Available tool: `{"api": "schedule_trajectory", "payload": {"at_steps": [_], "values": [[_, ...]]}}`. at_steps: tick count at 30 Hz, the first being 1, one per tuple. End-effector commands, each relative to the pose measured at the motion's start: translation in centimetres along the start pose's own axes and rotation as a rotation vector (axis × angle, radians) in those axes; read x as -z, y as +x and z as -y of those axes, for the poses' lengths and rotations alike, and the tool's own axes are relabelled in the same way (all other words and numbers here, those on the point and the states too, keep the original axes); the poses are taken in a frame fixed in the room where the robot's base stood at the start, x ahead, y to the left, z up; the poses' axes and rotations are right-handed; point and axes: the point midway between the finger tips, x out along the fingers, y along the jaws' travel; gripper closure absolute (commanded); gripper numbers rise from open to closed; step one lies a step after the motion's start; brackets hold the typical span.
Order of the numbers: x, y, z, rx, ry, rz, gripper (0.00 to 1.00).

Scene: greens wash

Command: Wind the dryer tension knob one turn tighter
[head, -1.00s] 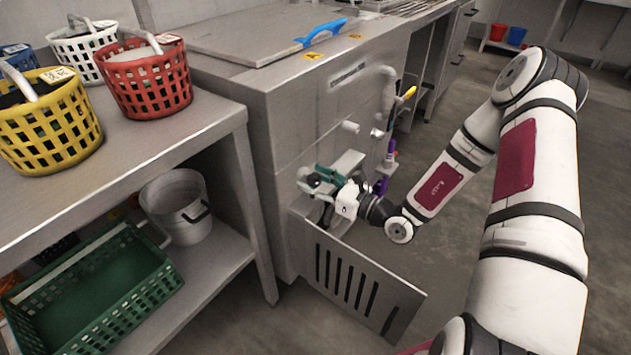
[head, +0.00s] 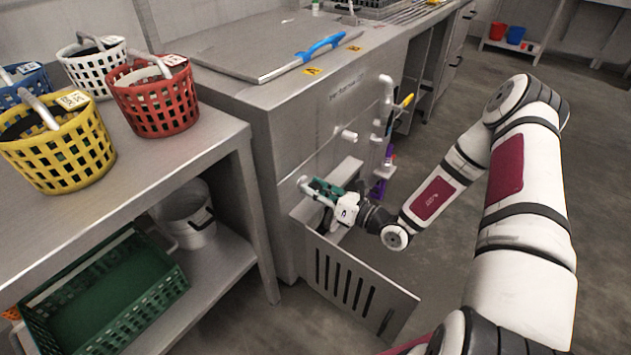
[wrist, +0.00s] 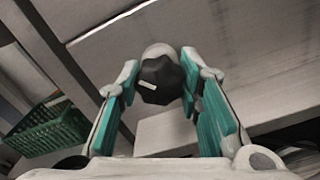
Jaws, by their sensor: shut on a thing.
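The tension knob is black and lobed with a pale mark on its face (wrist: 163,82). It sits between my gripper's two teal fingers in the wrist view, on a pale round stub against the grey metal dryer body. My gripper (wrist: 160,84) is shut on the knob, with one finger at each side. In the head view my gripper (head: 322,188) is at the front of the steel cabinet (head: 290,130), above the slotted panel. The knob cannot be made out there, behind the fingers.
The slotted metal panel (head: 355,285) juts out below my gripper. White pipes (head: 386,95) and purple fittings (head: 381,187) are just right of it. A shelf with baskets, a metal pot (head: 188,232) and a green crate (head: 105,290) stands left. The floor on the right is open.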

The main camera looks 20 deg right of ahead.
Motion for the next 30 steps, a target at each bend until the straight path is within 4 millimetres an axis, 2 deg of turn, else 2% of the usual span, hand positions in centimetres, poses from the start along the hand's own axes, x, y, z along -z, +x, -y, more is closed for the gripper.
{"api": "schedule_trajectory", "payload": {"at_steps": [15,22,30], "values": [[-0.09,-0.09,-0.09,0.002,0.467,-0.001,0.95],[0.02,-0.08,-0.08,0.001,0.608,-0.002,0.95],[0.09,-0.06,-0.02,0.002,0.691,-0.002,0.95]]}}
